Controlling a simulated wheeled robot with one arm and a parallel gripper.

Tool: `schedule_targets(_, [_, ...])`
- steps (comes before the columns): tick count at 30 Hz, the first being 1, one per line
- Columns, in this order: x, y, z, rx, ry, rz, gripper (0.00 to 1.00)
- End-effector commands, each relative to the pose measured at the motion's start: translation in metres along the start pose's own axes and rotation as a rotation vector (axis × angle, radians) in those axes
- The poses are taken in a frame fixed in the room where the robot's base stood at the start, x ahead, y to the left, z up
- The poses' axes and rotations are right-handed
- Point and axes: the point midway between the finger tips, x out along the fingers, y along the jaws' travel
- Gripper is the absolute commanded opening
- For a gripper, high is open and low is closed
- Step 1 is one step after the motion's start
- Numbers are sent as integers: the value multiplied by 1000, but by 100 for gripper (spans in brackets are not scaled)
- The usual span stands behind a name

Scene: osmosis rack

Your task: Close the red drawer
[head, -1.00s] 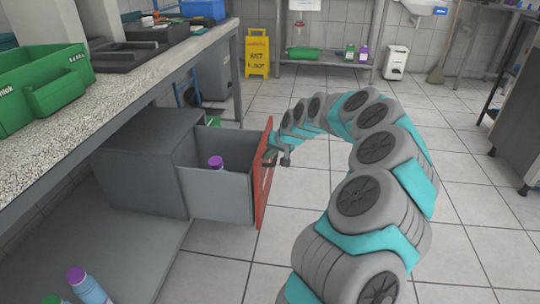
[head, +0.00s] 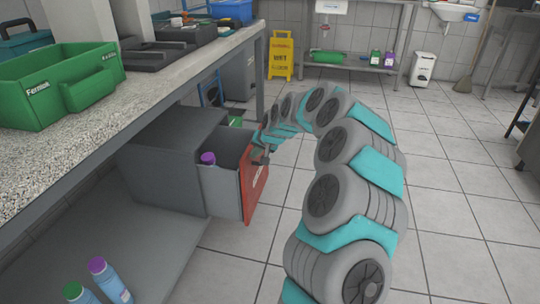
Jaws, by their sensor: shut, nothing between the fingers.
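The red drawer (head: 255,180) has a red front and grey sides and stands part way out of a grey cabinet (head: 175,160) under the bench. A bottle with a purple cap (head: 208,158) stands inside it. My gripper (head: 262,156) is at the outer face of the red front, near its top. The fingertips are small and partly hidden by my arm, so I cannot tell exactly where they touch.
The speckled bench top (head: 130,110) with a green bin (head: 60,85) overhangs the cabinet. Two bottles (head: 108,278) stand on the lower shelf at front left. A yellow wet floor sign (head: 281,58) stands at the back. The tiled floor (head: 450,190) to the right is clear.

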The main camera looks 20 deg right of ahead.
Motion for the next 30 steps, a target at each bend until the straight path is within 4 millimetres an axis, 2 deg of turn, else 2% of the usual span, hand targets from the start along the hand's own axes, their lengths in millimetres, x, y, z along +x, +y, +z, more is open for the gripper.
schedule_targets(1, [5,-10,1,-6,-3,1,0])
schedule_targets(18, [56,-103,1,-4,-3,2,0])
schedule_targets(24, [69,-129,2,-4,-3,1,0])
schedule_targets(30, [78,-145,0,-2,0,0,0])
